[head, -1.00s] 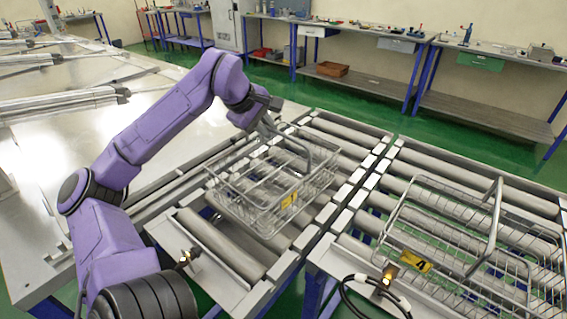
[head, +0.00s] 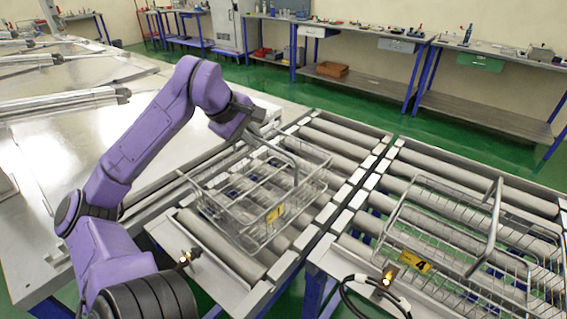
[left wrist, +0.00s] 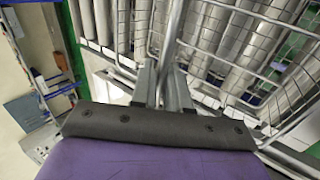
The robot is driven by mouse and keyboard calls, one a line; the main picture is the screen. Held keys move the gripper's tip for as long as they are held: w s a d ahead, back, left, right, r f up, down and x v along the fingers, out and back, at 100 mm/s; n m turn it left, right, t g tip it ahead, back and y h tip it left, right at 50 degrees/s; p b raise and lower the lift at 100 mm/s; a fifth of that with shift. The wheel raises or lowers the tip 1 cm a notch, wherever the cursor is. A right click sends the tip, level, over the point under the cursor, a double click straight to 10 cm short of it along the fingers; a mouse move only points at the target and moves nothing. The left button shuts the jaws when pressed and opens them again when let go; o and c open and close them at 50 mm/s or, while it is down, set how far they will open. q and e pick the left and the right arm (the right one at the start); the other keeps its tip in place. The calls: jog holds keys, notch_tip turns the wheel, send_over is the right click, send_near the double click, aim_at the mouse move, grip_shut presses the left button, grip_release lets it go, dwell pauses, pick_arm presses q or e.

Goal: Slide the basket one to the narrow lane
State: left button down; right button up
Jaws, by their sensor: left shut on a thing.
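A wire basket with a yellow tag (head: 274,214) sits on the left roller lane (head: 222,246); I cannot read its number clearly. My left gripper (head: 262,124) is at the basket's far side, shut on its raised handle. The left wrist view also shows the left gripper (left wrist: 163,88), its fingers closed around the handle bar, with the wire basket (left wrist: 225,45) beyond. A second wire basket with a yellow tag marked 4 (head: 415,261) stands on the right roller lane. My right gripper is not in view.
Bare rollers show at the near and far ends of the left lane. A metal divider (head: 345,211) separates the two lanes. A metal table (head: 60,180) lies to the left. A black cable (head: 350,290) loops at the near edge.

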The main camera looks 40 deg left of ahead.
pick_arm(q)
jog(key=s, duration=0.5)
jog(key=shift+d, duration=0.35)
jog(key=shift+f, duration=0.1)
